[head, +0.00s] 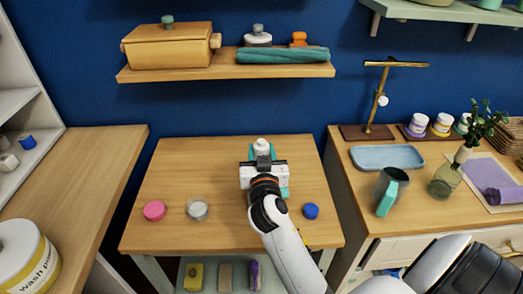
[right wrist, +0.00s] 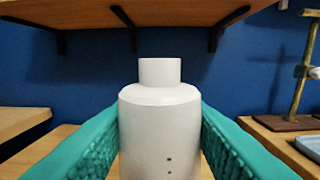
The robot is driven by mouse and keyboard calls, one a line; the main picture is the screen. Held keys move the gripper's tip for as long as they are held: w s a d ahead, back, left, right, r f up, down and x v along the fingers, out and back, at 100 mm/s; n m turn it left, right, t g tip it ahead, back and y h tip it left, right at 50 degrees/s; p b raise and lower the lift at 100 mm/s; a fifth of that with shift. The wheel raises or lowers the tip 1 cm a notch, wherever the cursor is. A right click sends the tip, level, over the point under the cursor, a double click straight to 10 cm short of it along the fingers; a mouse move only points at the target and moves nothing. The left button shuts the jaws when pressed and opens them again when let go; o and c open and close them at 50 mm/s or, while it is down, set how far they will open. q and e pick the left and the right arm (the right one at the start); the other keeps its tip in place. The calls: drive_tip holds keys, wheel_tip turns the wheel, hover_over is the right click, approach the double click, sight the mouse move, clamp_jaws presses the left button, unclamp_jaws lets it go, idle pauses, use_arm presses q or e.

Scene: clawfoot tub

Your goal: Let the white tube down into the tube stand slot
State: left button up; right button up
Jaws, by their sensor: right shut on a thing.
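The white tube (head: 262,144) is upright at the middle back of the small wooden table. My right gripper (head: 262,153) is shut on it, with one teal finger on each side. In the right wrist view the tube (right wrist: 160,120) fills the middle, its narrow neck upward, between the teal finger pads. Its lower end is out of that view. A teal piece (head: 284,187) shows beside my gripper's right edge; I cannot tell if it is the tube stand. The slot is hidden, and I cannot tell how far the tube is from it. My left gripper is not in view.
On the table (head: 160,238) are a pink lid (head: 154,210), a clear jar (head: 197,209) and a blue lid (head: 311,211). A wall shelf (head: 190,71) is above the table's back. A counter with a mug (head: 392,184) and blue tray (head: 388,157) stands right.

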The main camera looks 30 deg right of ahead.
drive_tip(key=shift+f, duration=0.45)
drive_tip(key=shift+f+b, duration=3.35)
drive_tip(key=shift+b, duration=0.1)
drive_tip(key=o, duration=0.8)
drive_tip(key=shift+o, duration=1)
drive_tip(key=shift+s+a, duration=0.1)
drive_tip(key=shift+s, duration=0.05)
drive_tip(key=shift+b+v, duration=0.35)
drive_tip(key=shift+v, duration=1.5)
drive_tip(key=shift+s+a, duration=0.15)
drive_tip(key=shift+s, duration=0.05)
